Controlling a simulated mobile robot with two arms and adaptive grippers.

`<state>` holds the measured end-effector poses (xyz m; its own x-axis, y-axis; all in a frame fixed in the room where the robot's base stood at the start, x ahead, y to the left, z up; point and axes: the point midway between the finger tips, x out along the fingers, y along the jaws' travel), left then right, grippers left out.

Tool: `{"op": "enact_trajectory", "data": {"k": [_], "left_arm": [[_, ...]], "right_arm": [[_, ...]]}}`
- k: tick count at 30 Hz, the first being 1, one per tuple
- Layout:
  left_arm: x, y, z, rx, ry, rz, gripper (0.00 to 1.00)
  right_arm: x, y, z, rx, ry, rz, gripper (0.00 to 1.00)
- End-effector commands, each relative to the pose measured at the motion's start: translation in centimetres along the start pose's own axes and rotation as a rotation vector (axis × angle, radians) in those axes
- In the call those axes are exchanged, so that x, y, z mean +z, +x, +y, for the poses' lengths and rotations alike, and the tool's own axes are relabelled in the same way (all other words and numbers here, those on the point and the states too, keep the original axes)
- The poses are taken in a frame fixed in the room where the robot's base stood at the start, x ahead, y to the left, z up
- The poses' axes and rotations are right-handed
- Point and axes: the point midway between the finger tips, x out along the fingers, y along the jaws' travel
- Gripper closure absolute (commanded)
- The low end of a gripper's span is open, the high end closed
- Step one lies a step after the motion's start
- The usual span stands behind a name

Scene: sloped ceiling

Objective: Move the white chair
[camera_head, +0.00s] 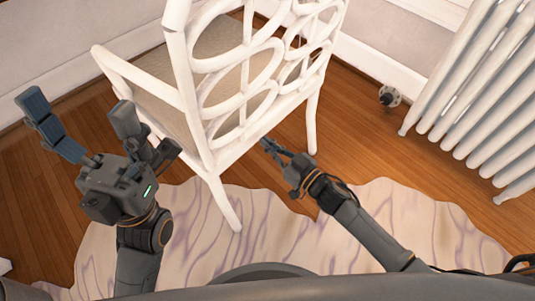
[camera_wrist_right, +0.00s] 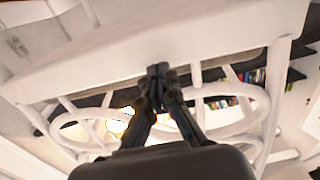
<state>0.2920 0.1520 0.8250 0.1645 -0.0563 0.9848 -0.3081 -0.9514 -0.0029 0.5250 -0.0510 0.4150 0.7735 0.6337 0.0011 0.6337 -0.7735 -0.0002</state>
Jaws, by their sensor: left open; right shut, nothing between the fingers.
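The white chair (camera_head: 196,97) stands upright near the wall in the head view, its back with looping ring slats turned towards me and a beige seat (camera_head: 160,62) behind it. My left gripper (camera_head: 80,125) is open and empty, its fingers spread to the left of the chair's near side. My right gripper (camera_head: 268,145) is shut and empty, its tips at the lower rail of the chair back; I cannot tell whether they touch. In the right wrist view the shut fingertips (camera_wrist_right: 158,72) show in front of the white chair frame (camera_wrist_right: 160,40).
A white radiator (camera_head: 470,95) stands along the right wall, with a small dark valve (camera_head: 389,96) beside it. A pale wavy-patterned rug (camera_head: 390,220) lies on the wooden floor (camera_head: 360,130). White baseboards run behind the chair. Wooden floor is clear between chair and radiator.

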Motion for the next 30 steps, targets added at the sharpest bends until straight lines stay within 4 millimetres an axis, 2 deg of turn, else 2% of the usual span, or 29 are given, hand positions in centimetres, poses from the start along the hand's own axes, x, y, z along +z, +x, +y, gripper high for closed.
{"op": "enact_trajectory", "data": {"k": [2,15,19,30], "left_arm": [[0.0,-0.4,0.0,-0.015,-0.005,-0.036,0.10],[-0.4,1.5,0.0,-0.014,-0.005,-0.034,0.10],[-0.5,1.6,0.0,-0.014,-0.005,-0.034,0.10],[-0.5,1.7,0.0,-0.011,-0.004,-0.026,0.10]], "right_arm": [[-0.2,-1.4,-0.1,0.000,0.002,-0.003,1.00],[-0.1,-7.6,-0.1,-0.002,0.001,-0.002,1.00],[-0.1,-8.1,-0.1,-0.002,0.001,0.000,1.00],[0.0,-8.1,-0.1,-0.002,0.001,0.000,1.00]]}}
